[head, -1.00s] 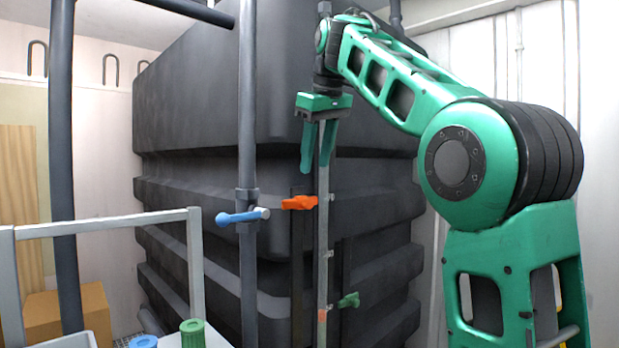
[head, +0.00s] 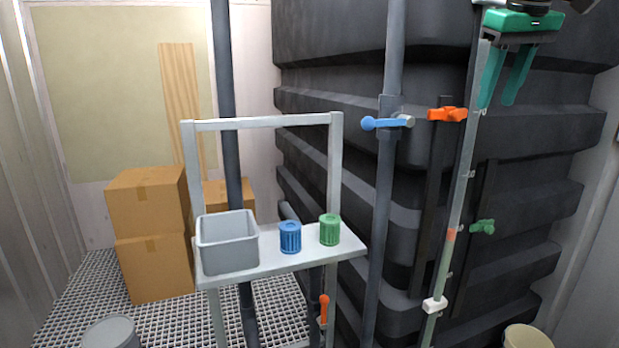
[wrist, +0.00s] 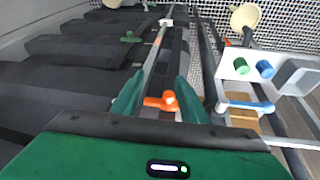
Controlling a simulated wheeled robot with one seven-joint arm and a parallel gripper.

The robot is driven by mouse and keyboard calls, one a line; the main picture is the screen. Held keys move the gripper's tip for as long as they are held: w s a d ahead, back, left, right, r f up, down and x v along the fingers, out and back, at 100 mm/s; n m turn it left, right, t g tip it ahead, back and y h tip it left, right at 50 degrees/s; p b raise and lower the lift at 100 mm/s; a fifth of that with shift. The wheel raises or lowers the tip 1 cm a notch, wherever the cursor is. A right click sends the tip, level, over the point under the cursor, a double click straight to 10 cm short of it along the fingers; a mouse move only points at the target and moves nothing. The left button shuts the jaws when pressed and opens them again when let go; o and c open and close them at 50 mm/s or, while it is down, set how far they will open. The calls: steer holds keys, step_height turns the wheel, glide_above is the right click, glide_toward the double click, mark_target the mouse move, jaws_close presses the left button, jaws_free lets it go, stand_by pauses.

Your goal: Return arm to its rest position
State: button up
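My gripper (head: 496,104) hangs at the upper right of the head view, with green fingers pointing down and apart. Nothing is between them. It is beside the upper part of the thin vertical tube (head: 461,202), to the right of the orange handle (head: 447,114). In the wrist view, my gripper (wrist: 157,98) shows both fingers spread. The orange handle (wrist: 162,101) appears between them there, beyond the tips. I see no contact. Most of my arm is outside the head view, so its full pose is hidden.
The dark ribbed tank (head: 330,62) stands close behind the gripper. A blue valve handle (head: 388,122) is on a grey pipe to the left. A shelf (head: 268,262) carries a grey bin (head: 228,250), a blue cap (head: 290,238) and a green cap (head: 329,230). Cardboard boxes (head: 148,205) stand behind.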

steer(key=s+d+f+m+g, duration=0.1)
steer(key=s+d+f+m, duration=0.2)
steer(key=s+f, duration=0.65)
steer(key=s+d+f+m+g, duration=0.15)
steer(key=s+f, duration=0.45)
steer(key=f, duration=0.6)
steer(key=s+a+f+m+g, duration=0.1)
steer(key=s+f+m, duration=0.3)
steer(key=s+f, duration=1.2)
step_height(320, 180, down, 2)
steer(key=shift+s+a+f+g+y, duration=0.15)
steer(key=shift+a+g+y, duration=0.25)
steer(key=shift+a, duration=0.3)
steer(key=shift+w+f, duration=0.2)
steer(key=shift+w, duration=0.45)
